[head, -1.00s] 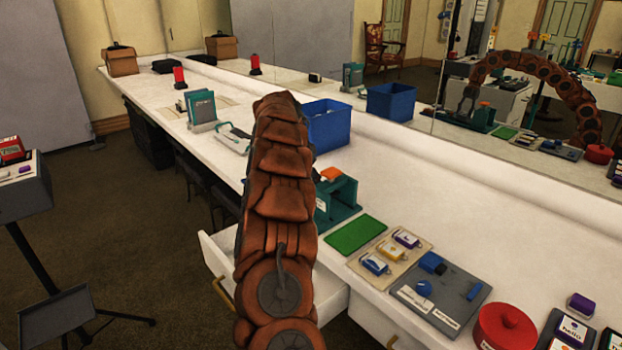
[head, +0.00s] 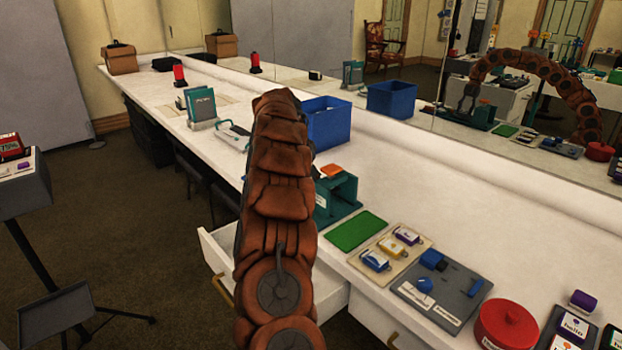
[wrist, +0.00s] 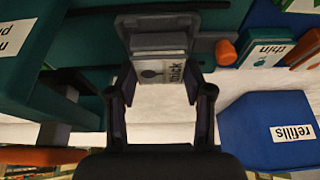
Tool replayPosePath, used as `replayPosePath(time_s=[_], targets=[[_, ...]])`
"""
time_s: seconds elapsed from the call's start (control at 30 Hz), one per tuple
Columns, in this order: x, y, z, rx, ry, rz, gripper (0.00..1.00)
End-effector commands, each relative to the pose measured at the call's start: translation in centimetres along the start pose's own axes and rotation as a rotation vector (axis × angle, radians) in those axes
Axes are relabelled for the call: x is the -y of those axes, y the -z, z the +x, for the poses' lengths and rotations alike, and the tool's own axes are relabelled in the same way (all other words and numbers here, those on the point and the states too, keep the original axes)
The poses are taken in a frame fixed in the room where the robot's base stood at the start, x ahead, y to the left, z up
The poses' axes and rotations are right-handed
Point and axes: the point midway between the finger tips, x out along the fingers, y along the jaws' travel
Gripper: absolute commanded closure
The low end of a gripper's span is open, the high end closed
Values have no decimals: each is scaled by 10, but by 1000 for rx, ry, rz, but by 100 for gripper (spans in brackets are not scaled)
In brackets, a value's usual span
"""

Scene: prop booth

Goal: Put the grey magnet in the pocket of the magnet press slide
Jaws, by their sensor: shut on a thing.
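My gripper (wrist: 158,30) is shut on the grey magnet (wrist: 158,42) in the wrist view. A pale face lettered "thick" shows just below the grey block, between the fingers; I cannot tell whether it belongs to the magnet. The teal magnet press (head: 338,195), with an orange top, stands on the counter right of my arm in the head view. Its teal body with a white label fills the left of the wrist view (wrist: 30,60). In the head view my arm hides the gripper and magnet.
A blue bin (head: 327,122) stands behind the press; in the wrist view a blue box lettered "refills" (wrist: 265,130) is at lower right. A green mat (head: 357,230), a tray of coloured magnets (head: 398,257), a grey board (head: 440,290) and a red pot (head: 505,325) lie nearer. A drawer (head: 225,250) hangs open.

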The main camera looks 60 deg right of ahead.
Motion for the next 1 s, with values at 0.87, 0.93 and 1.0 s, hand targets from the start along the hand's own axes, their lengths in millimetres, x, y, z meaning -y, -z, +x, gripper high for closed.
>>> replayPosePath(time_s=[0.87,0.93,1.0], targets=[[0,-1,0,0,0,0,20],[0,-1,0,0,0,0,20],[0,-1,0,0,0,0,20]])
